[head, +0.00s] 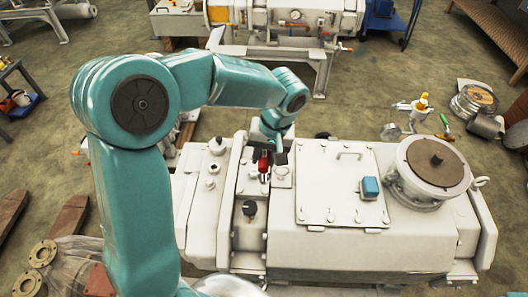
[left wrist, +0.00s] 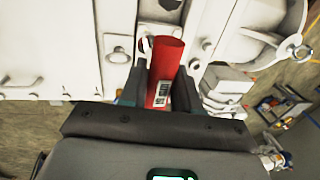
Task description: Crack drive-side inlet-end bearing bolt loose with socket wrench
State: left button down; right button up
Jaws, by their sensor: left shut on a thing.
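My left gripper (head: 269,146) reaches down over the pale screw vacuum pump (head: 300,245), left of its flat square cover. It is shut on a red cylinder (head: 264,163), perhaps the socket wrench's handle. In the left wrist view the red cylinder (left wrist: 164,68) stands between the two fingers (left wrist: 156,88) and carries a white printed label. A socket end cannot be made out. Several bolt heads show on the pump in the left wrist view, one just left of the gripper (left wrist: 119,56). I cannot tell which is the bearing bolt, or whether the tool touches it.
On the pump are a blue box (head: 371,187), a round flanged port (head: 436,162) and a black knob (head: 249,208). A second machine (head: 290,20) stands behind. Flanges (head: 43,254) lie at lower left.

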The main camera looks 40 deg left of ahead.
aim_at(263, 177)
pick_arm(q)
jog(key=shift+w+a+f, duration=0.1)
jog(key=shift+d, duration=0.2)
jog(key=shift+a+f+b, duration=0.15)
jog(key=shift+f+b, duration=0.65)
jog(key=shift+b, duration=0.1)
notch_tip(263, 177, down, 2)
jog(key=shift+f+b, duration=0.1)
jog(key=shift+b, duration=0.95)
jog(key=shift+f+b, duration=0.75)
jog(key=shift+f, duration=0.1)
jog(key=shift+b, duration=0.3)
jog(key=shift+f+b, duration=0.6)
jog(key=shift+f, duration=0.1)
